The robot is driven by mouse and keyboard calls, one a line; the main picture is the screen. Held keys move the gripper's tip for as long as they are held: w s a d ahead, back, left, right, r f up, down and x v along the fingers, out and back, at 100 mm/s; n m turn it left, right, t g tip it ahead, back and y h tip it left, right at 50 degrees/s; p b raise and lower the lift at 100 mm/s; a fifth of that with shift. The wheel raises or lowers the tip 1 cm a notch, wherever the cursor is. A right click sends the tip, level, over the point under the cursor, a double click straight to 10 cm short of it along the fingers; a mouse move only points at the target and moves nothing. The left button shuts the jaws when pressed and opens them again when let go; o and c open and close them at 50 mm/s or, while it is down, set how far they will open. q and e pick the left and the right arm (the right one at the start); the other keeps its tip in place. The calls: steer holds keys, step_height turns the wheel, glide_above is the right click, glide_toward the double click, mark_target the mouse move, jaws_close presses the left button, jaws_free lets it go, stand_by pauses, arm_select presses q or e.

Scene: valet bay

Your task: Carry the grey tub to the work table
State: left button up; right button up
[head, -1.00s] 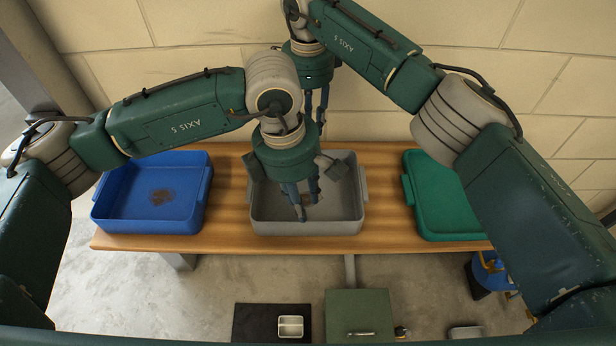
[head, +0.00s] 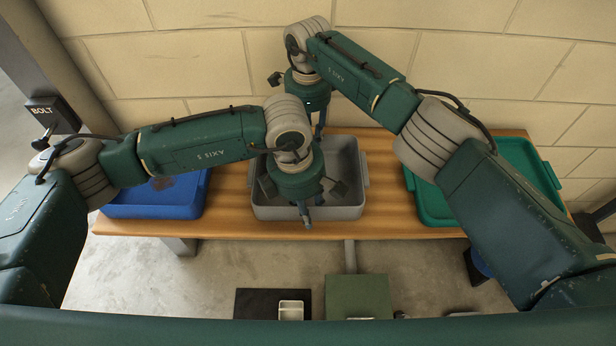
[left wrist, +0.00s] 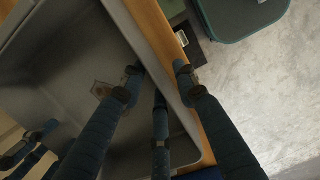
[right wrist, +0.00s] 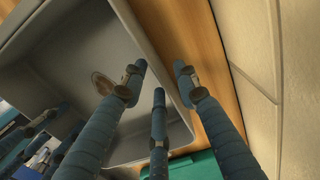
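The grey tub (head: 350,204) stands on a wooden bench (head: 385,222) between a blue tub and a green tub. My left gripper (head: 305,218) is at its front wall; in the left wrist view its fingers (left wrist: 158,75) are spread, one inside the wall and one outside. My right gripper (head: 318,128) is at the back wall, partly hidden behind my left arm; in the right wrist view its spread fingers (right wrist: 160,75) straddle the rim. Both grippers look open. A brown patch (right wrist: 103,83) marks the tub's floor. I cannot tell which surface is the work table.
The blue tub (head: 150,206) is at left, the green tub (head: 440,212) at right, both partly covered by my arms. A block wall (head: 210,70) stands close behind the bench. A dark mat (head: 255,304) with a small white tray (head: 291,310) and a green box (head: 358,297) show below.

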arm_select(q)
steer(key=shift+f, duration=0.5)
arm_select(e)
steer(key=shift+f, duration=0.45)
arm_select(q)
jaws_close()
arm_select(e)
jaws_close()
arm_select(q)
steer(key=shift+r, duration=0.1)
